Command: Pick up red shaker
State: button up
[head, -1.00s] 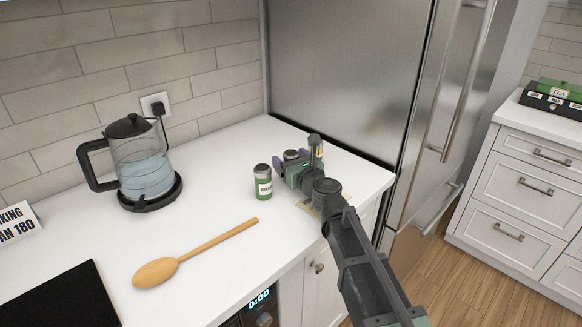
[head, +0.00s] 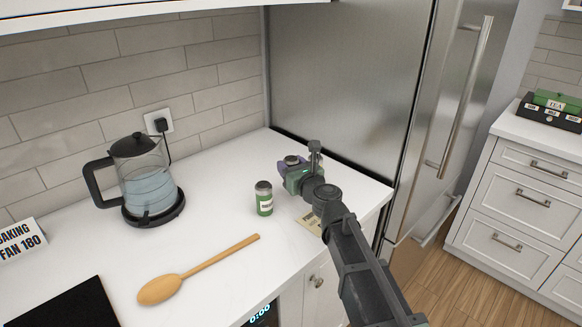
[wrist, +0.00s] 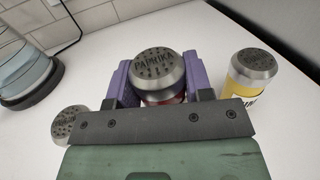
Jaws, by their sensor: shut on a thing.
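The red shaker (wrist: 163,98) stands between the two purple fingers of my gripper (wrist: 158,82) in the wrist view. Its silver lid reads PAPRIKA, and only a thin red band of its body shows. My gripper is shut on it. In the head view, my gripper (head: 291,165) is over the back right of the counter, and the shaker's grey lid (head: 291,159) shows between the fingers. The shaker's lower part is hidden, so I cannot tell its exact height above the counter.
A green shaker (head: 264,198) stands close left of my gripper. A yellow shaker (wrist: 248,80) stands close right in the wrist view. A glass kettle (head: 150,190), wooden spoon (head: 165,288) and card (head: 309,221) are on the counter. The fridge (head: 345,85) stands behind.

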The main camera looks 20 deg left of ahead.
notch_tip(320, 180, up, 16)
jog(key=p, duration=1.4)
jog(key=shift+r+p, duration=0.25)
jog(key=shift+p, duration=0.05)
jog(key=shift+o, duration=1.4)
jog(key=shift+c, duration=1.2)
